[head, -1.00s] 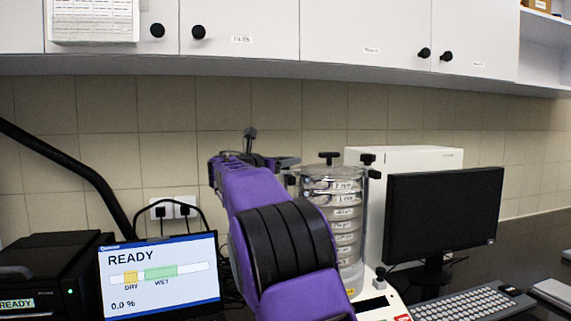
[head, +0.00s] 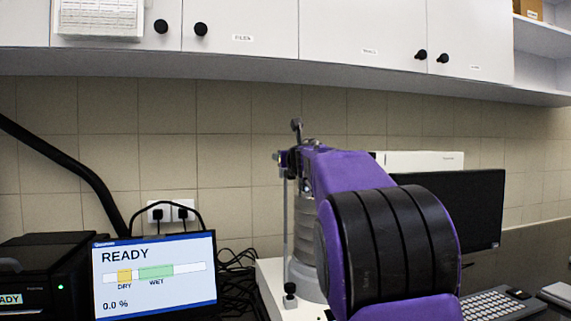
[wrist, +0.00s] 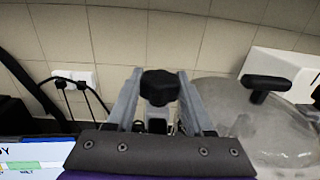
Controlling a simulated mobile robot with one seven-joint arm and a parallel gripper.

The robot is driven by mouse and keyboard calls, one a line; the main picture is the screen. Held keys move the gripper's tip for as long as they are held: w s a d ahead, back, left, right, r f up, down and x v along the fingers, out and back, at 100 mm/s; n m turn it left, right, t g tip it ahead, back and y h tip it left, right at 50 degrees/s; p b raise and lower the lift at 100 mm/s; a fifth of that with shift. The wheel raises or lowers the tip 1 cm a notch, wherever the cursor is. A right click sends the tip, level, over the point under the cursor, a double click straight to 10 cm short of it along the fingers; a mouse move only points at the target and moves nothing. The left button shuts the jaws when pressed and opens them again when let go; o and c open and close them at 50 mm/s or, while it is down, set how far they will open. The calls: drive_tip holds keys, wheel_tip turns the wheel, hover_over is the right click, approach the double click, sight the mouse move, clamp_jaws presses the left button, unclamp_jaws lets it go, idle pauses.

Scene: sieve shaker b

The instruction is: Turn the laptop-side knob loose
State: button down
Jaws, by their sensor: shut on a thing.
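The laptop-side knob (wrist: 160,88) is black and lobed, and sits between the two grey fingers of my gripper (wrist: 160,76) in the wrist view. My gripper is shut on it. In the head view my gripper (head: 291,158) is at the top of a thin upright rod (head: 285,215), on the laptop side of the sieve stack (head: 305,235). The knob is mostly hidden there by the gripper. My purple arm covers much of the stack. The stack's clear lid (wrist: 235,100) lies right of the gripper in the wrist view, with a black T-shaped centre knob (wrist: 265,83).
The laptop (head: 155,270) showing READY stands at the left, with cables behind it. A small black knob (head: 290,289) is low by the shaker base (head: 270,280). A monitor (head: 480,205) and keyboard (head: 495,304) are at the right. Wall cabinets (head: 240,45) hang above.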

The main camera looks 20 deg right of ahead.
drive_tip(key=n+y, duration=0.1)
drive_tip(key=y, duration=0.1)
drive_tip(key=n+y, duration=0.1)
drive_tip(key=shift+d+r+y, duration=0.15)
drive_tip(key=shift+d+y, duration=0.05)
drive_tip(key=shift+y, duration=0.2)
drive_tip(key=shift+a+n+g+y+p, duration=0.1)
drive_tip(key=shift+n+g+y+p, duration=0.55)
drive_tip(key=shift+n+y, duration=0.7)
drive_tip(key=shift+y, duration=0.45)
drive_tip(key=shift+c, duration=1.4)
unclamp_jaws()
drive_tip(key=b+v, duration=0.2)
drive_tip(key=v, duration=1.5)
drive_tip(key=shift+s, duration=0.25)
